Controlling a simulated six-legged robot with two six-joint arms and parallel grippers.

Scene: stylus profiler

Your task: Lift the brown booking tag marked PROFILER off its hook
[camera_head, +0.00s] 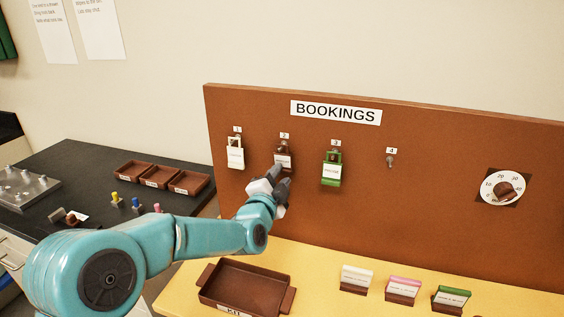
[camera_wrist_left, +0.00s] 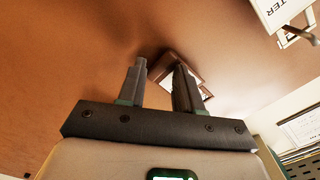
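The brown tag (camera_head: 284,158) hangs on the hook under number 2 of the brown BOOKINGS board. Its white label is too small to read. My left gripper (camera_head: 278,183) is just below and in front of the tag, covering part of its lower end. In the left wrist view my left gripper (camera_wrist_left: 160,85) has its fingers apart. The brown tag (camera_wrist_left: 159,67) shows there beyond the fingertips, partly behind the right finger. I cannot tell whether the fingers touch it. My right gripper is in neither view.
A white tag (camera_head: 235,154) hangs at hook 1 and a green tag (camera_head: 331,168) at hook 3. Hook 4 (camera_head: 390,161) is bare. A dial (camera_head: 503,188) is at the right. A brown tray (camera_head: 246,287) and several small card holders stand on the yellow table below.

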